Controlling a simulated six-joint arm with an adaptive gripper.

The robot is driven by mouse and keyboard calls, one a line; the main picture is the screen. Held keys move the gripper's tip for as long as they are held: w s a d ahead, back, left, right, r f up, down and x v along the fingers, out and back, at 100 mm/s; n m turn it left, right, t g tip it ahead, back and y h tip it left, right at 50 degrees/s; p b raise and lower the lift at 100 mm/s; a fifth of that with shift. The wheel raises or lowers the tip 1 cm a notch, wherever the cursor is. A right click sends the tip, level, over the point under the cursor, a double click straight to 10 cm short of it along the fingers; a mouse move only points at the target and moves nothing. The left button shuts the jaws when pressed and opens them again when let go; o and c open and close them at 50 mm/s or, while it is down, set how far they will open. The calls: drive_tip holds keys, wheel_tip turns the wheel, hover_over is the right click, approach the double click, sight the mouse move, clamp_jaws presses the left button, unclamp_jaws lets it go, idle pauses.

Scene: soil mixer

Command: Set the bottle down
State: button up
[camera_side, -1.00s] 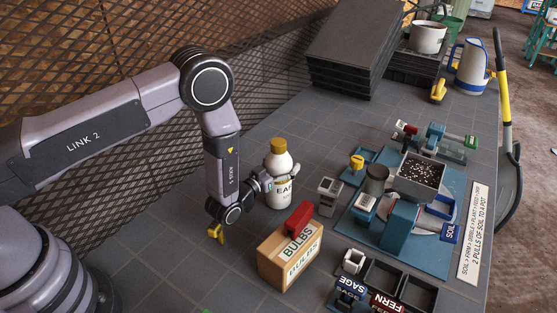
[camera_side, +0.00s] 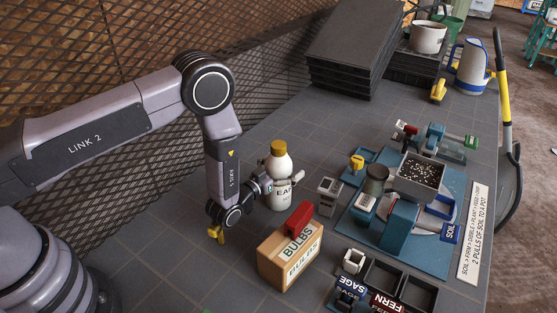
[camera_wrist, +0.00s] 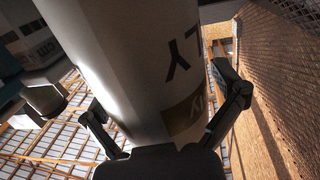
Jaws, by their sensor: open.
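The bottle (camera_side: 278,165) is white with a yellow-brown cap and dark lettering. It stands upright, seemingly on the grey bench, behind the wooden bulbs box. My gripper (camera_side: 283,184) is at the bottle's body, with its fingers open around it. In the wrist view the bottle (camera_wrist: 135,60) fills the middle, and my gripper (camera_wrist: 160,125) has one finger on each side of it. Whether the fingers still touch the bottle I cannot tell.
The bulbs box (camera_side: 291,254) with a red block on it stands close in front. A small grey device (camera_side: 327,196) is right of the bottle. The soil mixer (camera_side: 405,205) stands on a blue base further right. Black trays (camera_side: 352,45) are stacked behind.

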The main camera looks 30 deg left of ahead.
sight(273, 149)
drive_tip(key=s, duration=0.3)
drive_tip(key=shift+s+a+r, duration=0.1)
drive_tip(key=shift+s+a, duration=0.05)
drive_tip(key=shift+a, duration=0.05)
drive_tip(key=r, duration=0.7)
drive_tip(key=shift+w, duration=0.2)
drive_tip(key=w+a+r+n+g, duration=0.1)
drive_tip(key=w+a+r+g, duration=0.15)
drive_tip(key=r, duration=0.85)
drive_tip(key=s+a+r+g+y, duration=0.1)
drive_tip(key=s+a+r+g, duration=0.35)
drive_tip(key=s+r, duration=0.35)
drive_tip(key=s+a+r+g, duration=0.1)
drive_tip(key=s+a+r, duration=0.1)
drive_tip(key=s, duration=0.7)
drive_tip(key=s+a+r+g+y, duration=0.1)
drive_tip(key=s+a, duration=0.3)
drive_tip(key=s, duration=0.6)
drive_tip(key=s+a+r+g, duration=0.2)
drive_tip(key=s+a+g, duration=0.1)
drive_tip(key=s, duration=0.6)
drive_tip(key=shift+s+r+n+y, duration=0.3)
drive_tip(key=shift+s+r, duration=0.05)
drive_tip(key=shift+s, duration=0.05)
